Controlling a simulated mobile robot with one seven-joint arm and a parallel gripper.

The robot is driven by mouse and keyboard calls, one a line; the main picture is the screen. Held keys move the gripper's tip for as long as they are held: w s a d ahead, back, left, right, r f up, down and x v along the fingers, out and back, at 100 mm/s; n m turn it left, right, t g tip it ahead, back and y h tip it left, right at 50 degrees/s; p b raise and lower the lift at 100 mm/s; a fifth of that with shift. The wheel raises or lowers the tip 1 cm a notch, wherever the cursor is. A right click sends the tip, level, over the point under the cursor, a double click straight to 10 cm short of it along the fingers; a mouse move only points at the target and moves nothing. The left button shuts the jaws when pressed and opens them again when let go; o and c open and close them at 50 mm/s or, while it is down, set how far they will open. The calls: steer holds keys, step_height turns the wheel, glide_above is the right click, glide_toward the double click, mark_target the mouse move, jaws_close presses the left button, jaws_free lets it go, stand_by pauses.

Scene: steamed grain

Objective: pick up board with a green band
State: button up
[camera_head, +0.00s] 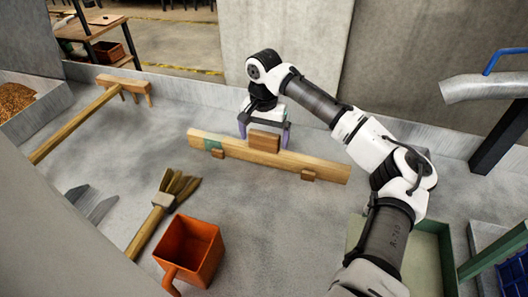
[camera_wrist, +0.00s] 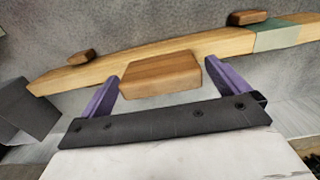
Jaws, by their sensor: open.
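The long pale wooden board (camera_head: 320,167) lies across the grey floor, with its green band (camera_head: 213,145) near its left end in the head view. A brown block handle (camera_head: 264,142) stands at its middle. In the wrist view the board (camera_wrist: 215,46) runs across the upper part, with the green band (camera_wrist: 277,38) at right. My gripper (camera_head: 263,132) is open over the handle, one purple finger towards each end of it. In the wrist view the handle (camera_wrist: 161,76) shows between the fingers. I cannot tell whether either finger touches it.
An orange bucket (camera_head: 190,250) and a brush (camera_head: 165,205) are in front at left. A long wooden rake (camera_head: 75,122) lies further left. A green-rimmed tray (camera_head: 440,228) is at right. A low concrete curb runs behind.

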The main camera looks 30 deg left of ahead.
steer(key=shift+f, duration=0.95)
steer(key=shift+r, duration=0.1)
steer(key=c, duration=1.8)
steer(key=shift+r, duration=0.1)
step_height(320, 180, up, 20)
steer(key=shift+s, duration=0.1)
